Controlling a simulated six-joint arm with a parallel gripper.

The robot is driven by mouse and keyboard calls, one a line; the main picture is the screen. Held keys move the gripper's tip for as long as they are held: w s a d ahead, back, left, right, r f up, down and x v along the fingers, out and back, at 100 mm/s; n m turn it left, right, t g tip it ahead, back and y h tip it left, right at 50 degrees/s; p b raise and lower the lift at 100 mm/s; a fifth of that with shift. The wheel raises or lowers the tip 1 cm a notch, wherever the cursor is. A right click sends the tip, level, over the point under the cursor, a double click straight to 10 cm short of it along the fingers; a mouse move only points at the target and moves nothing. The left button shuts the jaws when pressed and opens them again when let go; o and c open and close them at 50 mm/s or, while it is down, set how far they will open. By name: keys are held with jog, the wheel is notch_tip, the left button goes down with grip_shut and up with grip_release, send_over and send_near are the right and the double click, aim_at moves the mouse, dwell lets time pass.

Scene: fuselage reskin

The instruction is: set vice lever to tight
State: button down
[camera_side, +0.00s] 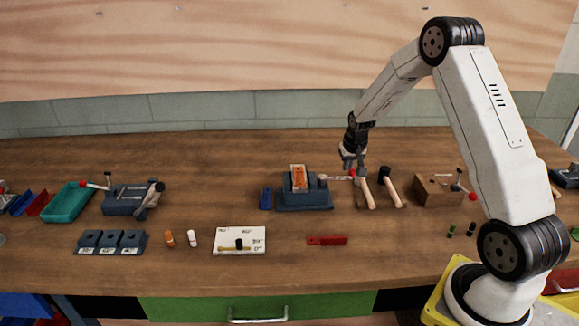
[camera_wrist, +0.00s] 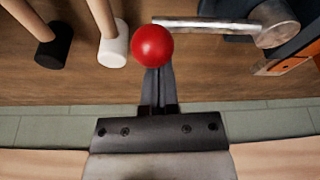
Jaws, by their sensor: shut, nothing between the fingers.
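The grey vice (camera_side: 303,201) at mid-table holds an upright orange piece (camera_side: 299,177). Its lever (camera_side: 338,178) is a metal rod pointing right, with a red ball (camera_side: 352,172) at its end. In the wrist view the rod (camera_wrist: 200,23) runs from its pivot (camera_wrist: 272,30) on the right to the red ball (camera_wrist: 152,45). My gripper (camera_side: 352,167) is down at the ball. In the wrist view its fingers (camera_wrist: 157,75) are together and empty, with their tips partly hidden by the ball. I cannot tell whether they touch it.
Two hammers (camera_side: 366,193) (camera_side: 391,190) lie close to the right of the ball. A wooden block (camera_side: 438,190) with a red-knobbed lever stands further right. A red part (camera_side: 327,240) and white board (camera_side: 226,233) lie in front.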

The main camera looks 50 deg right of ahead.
aim_at(353, 170)
jog(key=shift+s+a+r, duration=0.3)
jog(key=shift+s+a, duration=0.25)
jog(key=shift+s, duration=0.15)
jog(key=shift+s+a+m, duration=0.15)
jog(key=shift+s+m, duration=0.05)
jog(key=shift+m, duration=0.1)
jog(key=shift+s+a+m+g+h, duration=0.35)
jog(key=shift+s+a+m, duration=0.35)
jog(key=shift+m, duration=0.6)
jog(key=s+a+m+g, duration=0.2)
jog(key=a+m+g, duration=0.1)
jog(key=a+m, duration=0.4)
jog(key=shift+a+m+h, duration=0.35)
jog(key=shift+a+m, duration=0.05)
jog(key=shift+m, duration=1.1)
jog(key=shift+a+f, duration=0.1)
